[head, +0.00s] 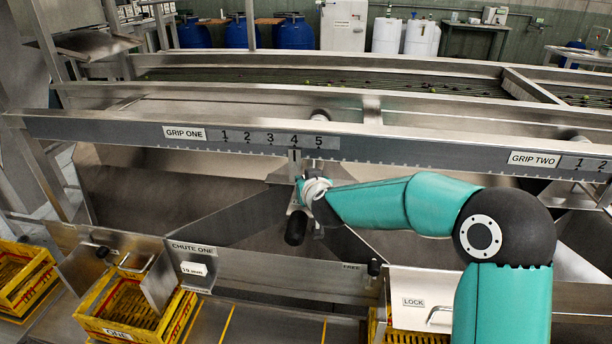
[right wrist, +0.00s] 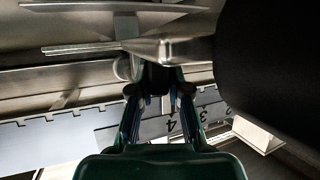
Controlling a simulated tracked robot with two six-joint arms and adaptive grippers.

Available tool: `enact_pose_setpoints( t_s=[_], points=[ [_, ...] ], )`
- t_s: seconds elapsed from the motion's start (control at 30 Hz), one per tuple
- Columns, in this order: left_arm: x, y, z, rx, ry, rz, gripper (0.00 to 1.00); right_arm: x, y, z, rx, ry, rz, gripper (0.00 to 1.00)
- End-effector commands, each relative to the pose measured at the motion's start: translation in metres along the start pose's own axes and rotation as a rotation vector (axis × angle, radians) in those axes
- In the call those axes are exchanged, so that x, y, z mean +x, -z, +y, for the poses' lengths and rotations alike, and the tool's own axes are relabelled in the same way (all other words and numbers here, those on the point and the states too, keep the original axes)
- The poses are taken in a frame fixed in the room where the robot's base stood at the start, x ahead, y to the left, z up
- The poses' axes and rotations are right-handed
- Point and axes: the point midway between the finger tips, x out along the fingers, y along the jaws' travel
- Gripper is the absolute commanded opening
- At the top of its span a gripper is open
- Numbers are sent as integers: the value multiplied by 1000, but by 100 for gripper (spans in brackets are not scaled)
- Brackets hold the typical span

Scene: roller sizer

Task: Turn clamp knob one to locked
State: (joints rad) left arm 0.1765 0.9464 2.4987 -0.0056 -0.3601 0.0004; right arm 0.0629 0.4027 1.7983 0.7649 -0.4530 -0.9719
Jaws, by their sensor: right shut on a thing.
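The grip one carriage (head: 293,165) hangs under the GRIP ONE scale (head: 262,137), with its pointer at about 4. My right gripper (head: 308,190) is at the carriage, just below the pointer. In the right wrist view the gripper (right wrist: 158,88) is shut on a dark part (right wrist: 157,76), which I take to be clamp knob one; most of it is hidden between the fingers. A black rounded grip (head: 296,228) hangs below the gripper; a large black shape also fills the upper right of the right wrist view (right wrist: 270,60). The knob's angle cannot be read. My left gripper is not in view.
Below are the CHUTE ONE panel (head: 192,249), a FREE label (head: 351,266) beside a small black knob (head: 374,267), and a LOCK label (head: 413,302). Yellow crates (head: 125,308) stand at the lower left. The GRIP TWO scale (head: 560,160) is at right. Sloped metal plates surround the carriage.

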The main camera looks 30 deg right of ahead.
Motion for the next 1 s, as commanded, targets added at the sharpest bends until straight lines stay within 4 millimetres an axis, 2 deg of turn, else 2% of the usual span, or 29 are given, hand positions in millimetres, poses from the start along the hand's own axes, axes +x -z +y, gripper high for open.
enact_pose_setpoints(
  t_s=[0.33, 0.37, 0.5, 0.83, 1.0],
  points=[
    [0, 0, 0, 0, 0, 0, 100, 0, -3, -1, 1, 1, -6, 0],
    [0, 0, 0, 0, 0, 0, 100, 0, -3, -1, 1, 1, -6, 21],
    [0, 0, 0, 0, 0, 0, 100, 0, -3, 0, 1, 0, -5, 42],
    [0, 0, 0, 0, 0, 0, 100, -2, -1, 0, 0, 0, -2, 42],
    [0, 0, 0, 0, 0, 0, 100, -18, 0, -1, 0, 1, -1, 42]
  ],
)
